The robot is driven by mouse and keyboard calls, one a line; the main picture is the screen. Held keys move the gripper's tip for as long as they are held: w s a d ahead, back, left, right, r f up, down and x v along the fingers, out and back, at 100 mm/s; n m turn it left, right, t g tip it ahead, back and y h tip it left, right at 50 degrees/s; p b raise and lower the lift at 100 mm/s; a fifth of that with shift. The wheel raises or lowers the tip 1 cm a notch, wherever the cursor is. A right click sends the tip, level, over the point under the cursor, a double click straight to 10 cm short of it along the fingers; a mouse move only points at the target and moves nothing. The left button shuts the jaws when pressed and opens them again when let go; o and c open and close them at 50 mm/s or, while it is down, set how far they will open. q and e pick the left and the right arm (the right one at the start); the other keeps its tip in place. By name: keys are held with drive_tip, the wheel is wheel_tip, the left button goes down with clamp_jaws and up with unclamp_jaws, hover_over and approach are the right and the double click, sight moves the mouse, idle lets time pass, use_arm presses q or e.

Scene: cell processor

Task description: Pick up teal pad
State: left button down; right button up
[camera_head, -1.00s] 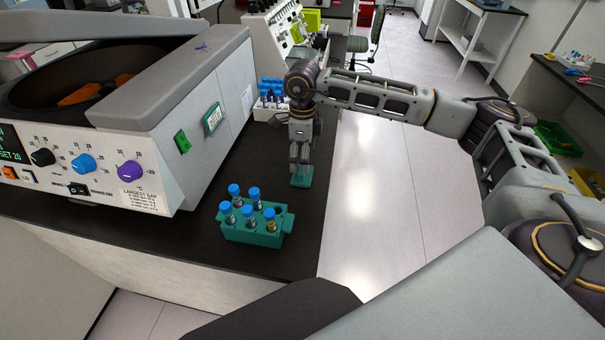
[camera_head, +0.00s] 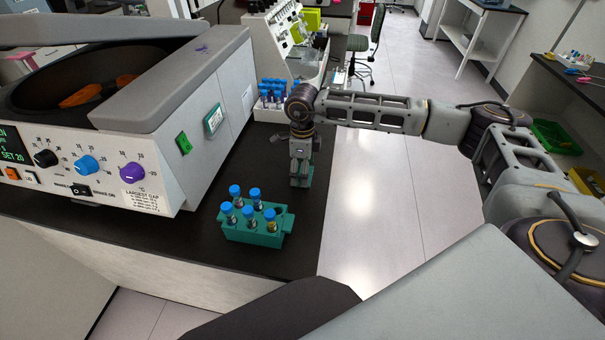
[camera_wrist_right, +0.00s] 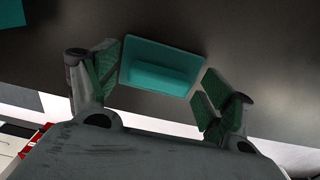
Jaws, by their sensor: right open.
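The teal pad (camera_wrist_right: 155,56) lies on the dark bench top, with a raised block along its lower side in the right wrist view. My right gripper (camera_head: 300,178) points down at the bench, right over the pad, and mostly hides it in the head view. In the right wrist view, the green-lined fingers of my right gripper (camera_wrist_right: 160,82) are spread wide, one on each side of the pad, with nothing held. Whether a finger touches the pad is hard to tell. My left gripper is out of view.
A teal rack (camera_head: 256,236) with several blue-capped tubes stands nearer on the bench. A large centrifuge (camera_head: 150,110) fills the left side. Behind my gripper is another rack of blue-capped tubes (camera_head: 270,95). The bench edge lies just right of the gripper.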

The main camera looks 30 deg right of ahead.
drive_tip(key=shift+c, duration=0.7)
drive_tip(key=c, duration=0.9)
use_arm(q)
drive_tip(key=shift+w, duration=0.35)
use_arm(e)
drive_tip(key=shift+r, duration=0.2)
